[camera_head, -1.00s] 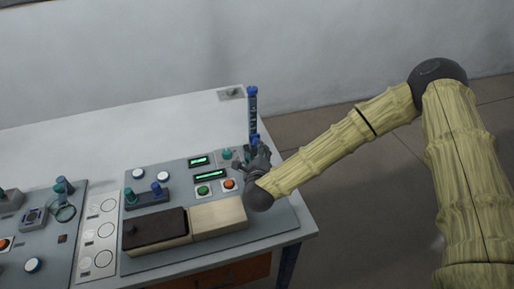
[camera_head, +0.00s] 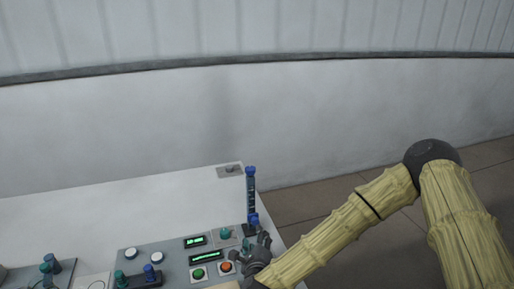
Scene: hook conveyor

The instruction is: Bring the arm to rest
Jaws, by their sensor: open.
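My gripper (camera_head: 262,248) is at the end of my arm, at the bottom of the head view. It is dark grey, small in the picture, and open. It is over the right side of a grey control panel (camera_head: 172,261), close to an orange-red button (camera_head: 226,267) and the foot of an upright blue post (camera_head: 251,196). I cannot tell whether it touches either. I see nothing held in it. My arm comes in from the right with its elbow raised.
The panel lies on a white table (camera_head: 110,215). It bears a green button (camera_head: 198,273), green displays (camera_head: 195,241) and a teal knob (camera_head: 225,233). A pale wall (camera_head: 350,115) stands behind. Open floor (camera_head: 300,205) shows right of the table.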

